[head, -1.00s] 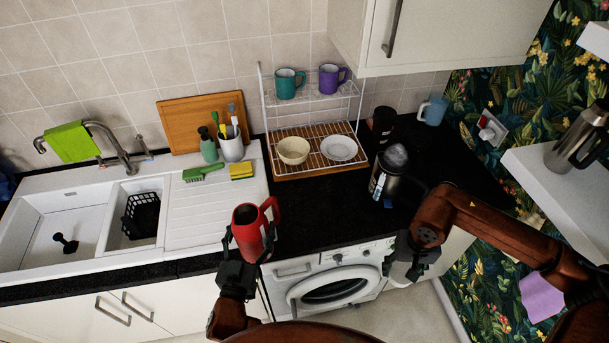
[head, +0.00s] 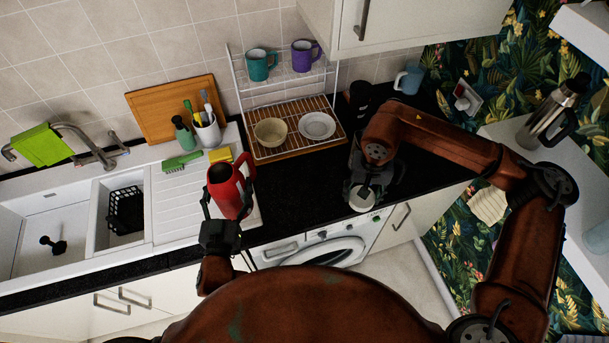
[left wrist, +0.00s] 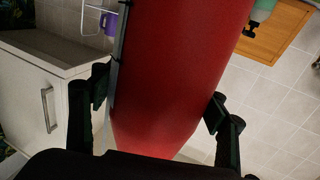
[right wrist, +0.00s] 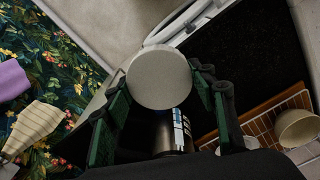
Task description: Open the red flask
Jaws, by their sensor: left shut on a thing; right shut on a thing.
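The red flask (head: 228,192) is upright with a slight tilt, at the counter's front edge. Its top shows a dark opening with no lid on it, and its handle points right. My left gripper (head: 225,208) is shut around its body; the left wrist view shows the red body (left wrist: 180,75) between both fingers. My right gripper (head: 367,185) is shut on a pale round piece (head: 362,198) that looks like a lid. In the right wrist view this disc (right wrist: 159,78) sits between the fingertips, well away from the flask.
A kettle, partly hidden behind my right gripper, shows in the right wrist view (right wrist: 174,133). A dish rack (head: 300,150) with bowl, plate and mugs stands behind. The sink (head: 45,235) is left. Black counter (head: 300,185) between the grippers is clear. A steel flask (head: 552,112) stands on the right shelf.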

